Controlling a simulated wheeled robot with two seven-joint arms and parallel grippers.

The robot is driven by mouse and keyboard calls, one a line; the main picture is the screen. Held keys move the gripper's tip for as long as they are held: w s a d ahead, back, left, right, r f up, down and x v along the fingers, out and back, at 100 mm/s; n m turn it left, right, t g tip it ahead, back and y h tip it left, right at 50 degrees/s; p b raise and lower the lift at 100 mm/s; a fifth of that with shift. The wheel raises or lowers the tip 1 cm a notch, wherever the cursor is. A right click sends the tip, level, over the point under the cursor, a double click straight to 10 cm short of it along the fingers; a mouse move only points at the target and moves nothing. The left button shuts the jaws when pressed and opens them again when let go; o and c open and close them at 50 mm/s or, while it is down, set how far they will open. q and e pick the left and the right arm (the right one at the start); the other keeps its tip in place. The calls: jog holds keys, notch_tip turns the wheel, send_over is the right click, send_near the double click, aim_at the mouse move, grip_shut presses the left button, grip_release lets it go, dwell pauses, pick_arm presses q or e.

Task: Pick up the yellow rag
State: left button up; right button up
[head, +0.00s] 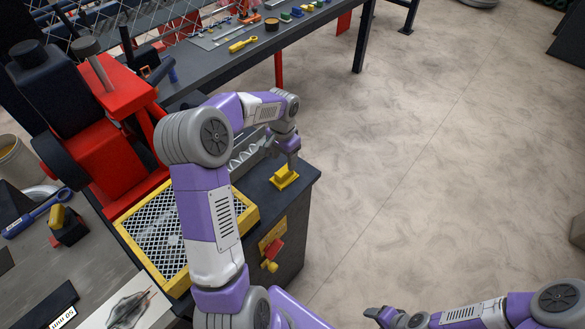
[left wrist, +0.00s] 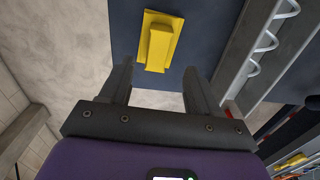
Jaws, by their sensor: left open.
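The yellow rag (head: 284,178) lies on the dark top of the cabinet near its right end, a flat piece with a raised fold. It also shows at the top of the left wrist view (left wrist: 157,45), just beyond my fingertips. My left gripper (head: 291,160) is above and close to the rag, pointing down. In the left wrist view its two fingers (left wrist: 157,72) are apart with nothing between them. My right gripper (head: 381,316) is low at the bottom edge, far from the rag, and its jaws are unclear.
A yellow-framed mesh tray (head: 247,216) and a metal coil fixture (head: 248,152) stand left of the rag. A red machine (head: 105,150) is further left. A tool bench (head: 225,50) runs behind. Open floor (head: 430,170) lies to the right.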

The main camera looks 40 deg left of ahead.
aim_at(284, 170)
pick_arm(q)
jog(key=f, duration=0.6)
jog(key=shift+s+d+f, duration=0.15)
jog(key=shift+s+f, duration=0.1)
jog(key=shift+s, duration=0.05)
jog(key=c, duration=1)
jog(key=shift+c, duration=0.2)
jog(key=shift+r, duration=0.1)
notch_tip(284, 170, up, 10)
jog(key=shift+f, duration=0.1)
